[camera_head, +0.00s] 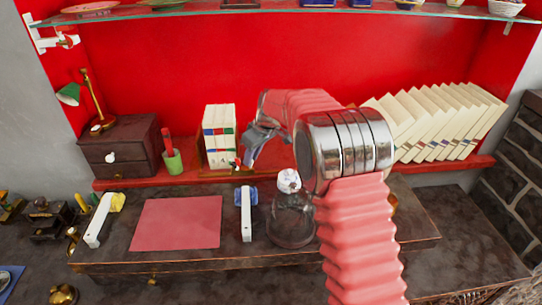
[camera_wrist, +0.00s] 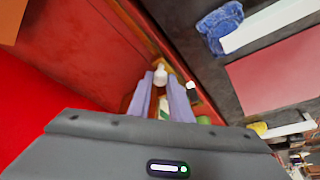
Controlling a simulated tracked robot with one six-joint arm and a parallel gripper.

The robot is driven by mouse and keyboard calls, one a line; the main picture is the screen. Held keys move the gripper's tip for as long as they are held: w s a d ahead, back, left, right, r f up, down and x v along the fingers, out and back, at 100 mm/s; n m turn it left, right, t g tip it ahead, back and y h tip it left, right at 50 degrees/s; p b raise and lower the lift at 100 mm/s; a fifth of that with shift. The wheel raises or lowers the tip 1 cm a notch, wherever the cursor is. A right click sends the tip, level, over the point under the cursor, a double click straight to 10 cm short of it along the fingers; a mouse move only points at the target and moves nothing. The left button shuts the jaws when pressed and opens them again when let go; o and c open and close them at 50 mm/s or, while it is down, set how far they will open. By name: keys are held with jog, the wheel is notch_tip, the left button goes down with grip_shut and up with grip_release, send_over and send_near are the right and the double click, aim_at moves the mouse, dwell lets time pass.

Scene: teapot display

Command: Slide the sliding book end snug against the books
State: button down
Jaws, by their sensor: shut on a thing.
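A small row of upright white books (camera_head: 219,125) with coloured labels stands in a brown wooden book end (camera_head: 215,169) on the red shelf. My gripper (camera_head: 248,157) reaches down at the right side of these books, close to the shelf. In the wrist view, my gripper (camera_wrist: 160,82) has its two grey-violet fingers close around a small white knob (camera_wrist: 160,74) with brown wood by it, seemingly the sliding book end's. The fingers partly hide the hold, and I cannot tell the gap between book end and books.
Cream books (camera_head: 440,120) lean in a row at the shelf's right. A green cup (camera_head: 172,161) and dark drawer box (camera_head: 120,146) stand left. Below are a pink mat (camera_head: 177,222), a white-and-blue item (camera_head: 246,212) and a glass vessel (camera_head: 290,224). A glass shelf (camera_head: 290,12) hangs above.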

jog(key=shift+a, duration=1.55)
jog(key=c, duration=1.6)
grip_release()
jog(key=shift+d+r, duration=0.1)
jog(key=v, duration=1.3)
jog(key=shift+s+d+r, duration=0.1)
jog(key=shift+r, duration=0.15)
